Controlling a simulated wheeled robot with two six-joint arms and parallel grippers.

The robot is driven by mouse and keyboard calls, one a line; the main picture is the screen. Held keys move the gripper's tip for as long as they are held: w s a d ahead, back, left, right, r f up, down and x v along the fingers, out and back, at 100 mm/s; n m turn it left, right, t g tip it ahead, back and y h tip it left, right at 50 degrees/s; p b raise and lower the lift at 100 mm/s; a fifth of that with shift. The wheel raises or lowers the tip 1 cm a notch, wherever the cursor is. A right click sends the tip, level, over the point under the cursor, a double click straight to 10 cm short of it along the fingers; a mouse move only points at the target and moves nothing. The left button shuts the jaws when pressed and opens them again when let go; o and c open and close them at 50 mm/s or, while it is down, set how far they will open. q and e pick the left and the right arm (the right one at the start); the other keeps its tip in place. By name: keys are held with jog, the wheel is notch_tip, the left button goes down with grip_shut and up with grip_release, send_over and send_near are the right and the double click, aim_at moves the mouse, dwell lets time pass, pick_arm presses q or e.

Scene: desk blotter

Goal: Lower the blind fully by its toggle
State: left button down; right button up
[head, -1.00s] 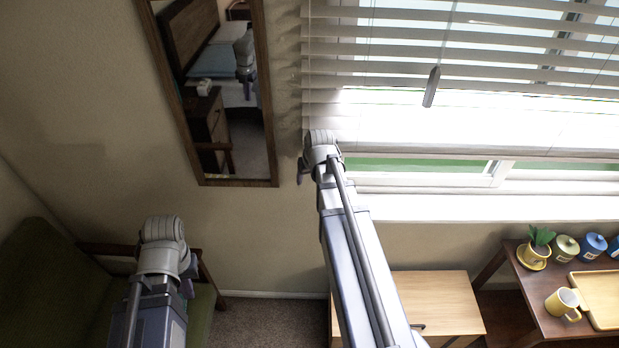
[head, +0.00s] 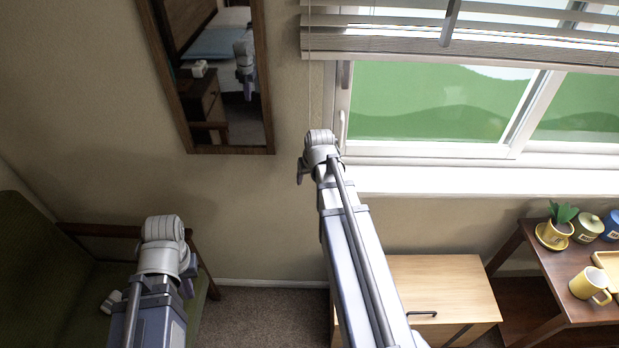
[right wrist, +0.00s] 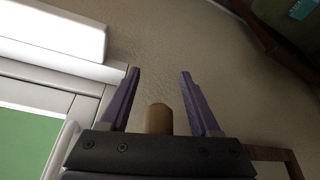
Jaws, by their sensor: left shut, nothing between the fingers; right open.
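The white slatted blind (head: 470,42) hangs high over the window, its slats bunched near the bottom rail and the lower glass uncovered. A thin cord (head: 309,85) runs down the wall left of the window toward my right gripper (head: 320,142). In the right wrist view, a tan, rounded toggle (right wrist: 158,118) shows between the open fingers of my right gripper (right wrist: 157,90), with a gap on both sides. Its lower part is hidden by the gripper body. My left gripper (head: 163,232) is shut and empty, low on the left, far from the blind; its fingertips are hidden.
A framed mirror (head: 268,120) hangs left of the cord. A window handle (head: 342,125) and sill (head: 440,181) are close to my right gripper. Below are a wooden cabinet (head: 440,280), a dark table (head: 530,285) with a yellow mug (head: 588,284), and a green armchair (head: 30,260).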

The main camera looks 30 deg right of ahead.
pick_arm(q)
jog(key=shift+f+b, duration=0.4)
jog(key=shift+f, duration=0.45)
pick_arm(e)
jog(key=shift+f, duration=0.85)
